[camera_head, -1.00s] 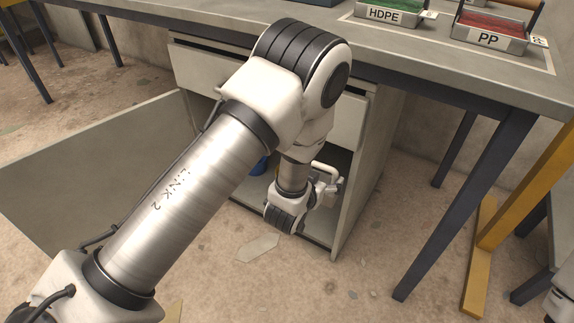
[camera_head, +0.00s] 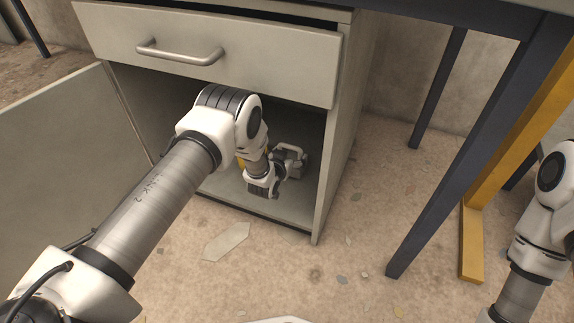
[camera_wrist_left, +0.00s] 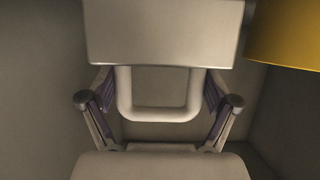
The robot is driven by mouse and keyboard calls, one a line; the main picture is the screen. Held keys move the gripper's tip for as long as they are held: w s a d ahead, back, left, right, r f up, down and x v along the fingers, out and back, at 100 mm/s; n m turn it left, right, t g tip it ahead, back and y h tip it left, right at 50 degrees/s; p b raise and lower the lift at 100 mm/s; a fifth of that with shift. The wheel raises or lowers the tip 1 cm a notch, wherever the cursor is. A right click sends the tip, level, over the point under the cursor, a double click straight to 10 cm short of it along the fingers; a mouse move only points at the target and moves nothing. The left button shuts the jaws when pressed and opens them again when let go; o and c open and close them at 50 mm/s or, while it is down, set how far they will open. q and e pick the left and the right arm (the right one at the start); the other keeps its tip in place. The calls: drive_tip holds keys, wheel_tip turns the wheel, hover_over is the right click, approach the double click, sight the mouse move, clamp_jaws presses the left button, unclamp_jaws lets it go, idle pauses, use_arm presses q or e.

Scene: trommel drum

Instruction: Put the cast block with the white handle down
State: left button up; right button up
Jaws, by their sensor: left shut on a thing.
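The cast block (camera_wrist_left: 165,35) shows in the left wrist view as a pale, plain-faced block. Its white U-shaped handle (camera_wrist_left: 158,112) lies between the two fingers of my left gripper (camera_wrist_left: 158,104), which is shut on it. In the head view my left arm reaches into the open lower compartment of the cabinet (camera_head: 331,170), and the left gripper (camera_head: 290,158) is inside, close to the right wall. My wrist largely hides the block there, and I cannot tell whether it touches the compartment floor. My right gripper is out of view; only right arm links show.
A yellow thing (camera_wrist_left: 290,36) is close beside the block; a bit of it shows behind my wrist. The cabinet door (camera_head: 60,150) stands open at left. A drawer (camera_head: 205,50) is above the compartment. Dark bench legs (camera_head: 470,150) and a yellow post (camera_head: 471,240) stand at right.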

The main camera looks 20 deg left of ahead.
use_arm(q)
wheel_tip(320, 180, down, 4)
drive_tip(key=shift+r+b, duration=0.2)
drive_tip(key=shift+b, duration=0.9)
drive_tip(key=shift+r, duration=0.2)
drive_tip(key=shift+f, duration=0.2)
drive_tip(key=o, duration=1.6)
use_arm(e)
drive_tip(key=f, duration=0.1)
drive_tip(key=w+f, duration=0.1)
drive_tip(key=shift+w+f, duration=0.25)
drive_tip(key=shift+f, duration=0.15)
use_arm(q)
drive_tip(key=shift+r, duration=0.2)
drive_tip(key=p+v, duration=0.7)
drive_tip(key=v, duration=0.5)
drive_tip(key=shift+s+f, duration=0.1)
drive_tip(key=shift+f, duration=0.05)
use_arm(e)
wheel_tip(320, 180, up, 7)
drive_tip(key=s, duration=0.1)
